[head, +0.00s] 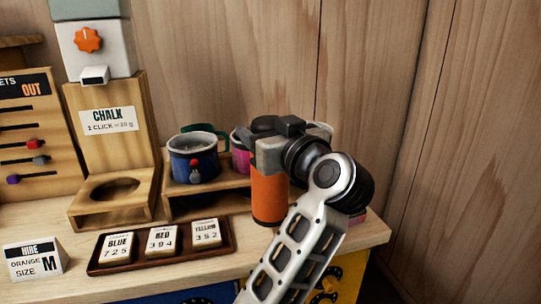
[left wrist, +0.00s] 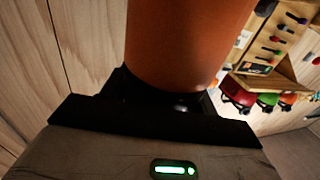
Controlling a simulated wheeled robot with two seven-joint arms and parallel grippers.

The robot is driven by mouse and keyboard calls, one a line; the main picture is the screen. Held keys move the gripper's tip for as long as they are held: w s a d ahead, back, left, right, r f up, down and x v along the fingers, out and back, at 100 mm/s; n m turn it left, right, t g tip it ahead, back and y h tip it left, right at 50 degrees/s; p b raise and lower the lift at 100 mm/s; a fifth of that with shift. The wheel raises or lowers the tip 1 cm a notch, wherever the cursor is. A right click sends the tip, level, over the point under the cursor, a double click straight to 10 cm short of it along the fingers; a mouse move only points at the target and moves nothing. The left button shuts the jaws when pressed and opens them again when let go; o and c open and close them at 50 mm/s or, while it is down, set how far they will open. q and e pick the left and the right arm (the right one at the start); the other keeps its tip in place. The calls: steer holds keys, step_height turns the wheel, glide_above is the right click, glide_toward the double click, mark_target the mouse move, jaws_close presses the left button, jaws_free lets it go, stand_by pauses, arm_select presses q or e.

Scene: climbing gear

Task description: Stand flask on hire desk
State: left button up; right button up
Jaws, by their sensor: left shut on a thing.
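An orange flask (head: 269,196) with a dark top is held upright at the right end of the hire desk (head: 205,238). My left gripper (head: 282,142) is shut on its upper part, and the fingers hide part of it. In the left wrist view the flask (left wrist: 185,45) rises large between the dark jaws (left wrist: 160,105). The flask's base appears over the desk near its front edge; I cannot tell whether it touches the surface. My right gripper is not in view.
A wooden shelf (head: 185,205) with a blue mug (head: 193,160) and a pink mug (head: 241,158) stands just left of the flask. A dark tray (head: 160,250) of number cards, a HIRE sign (head: 34,260) and a chalk dispenser stand (head: 112,190) are further left. A wood wall (head: 450,130) is behind.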

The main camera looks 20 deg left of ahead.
mark_target(270, 195)
arm_select(q)
steer(key=shift+w+d+f, duration=0.15)
steer(key=shift+w+f, duration=0.5)
steer(key=shift+f, duration=0.8)
steer(key=shift+w+f, duration=0.15)
steer(key=shift+f, duration=0.85)
steer(key=o, duration=1.6)
steer(key=shift+f, duration=0.15)
steer(key=v, duration=0.7)
steer(key=shift+s+d+b, duration=0.2)
steer(key=shift+d+b, duration=0.05)
steer(key=shift+b, duration=0.15)
steer(key=shift+r, duration=0.25)
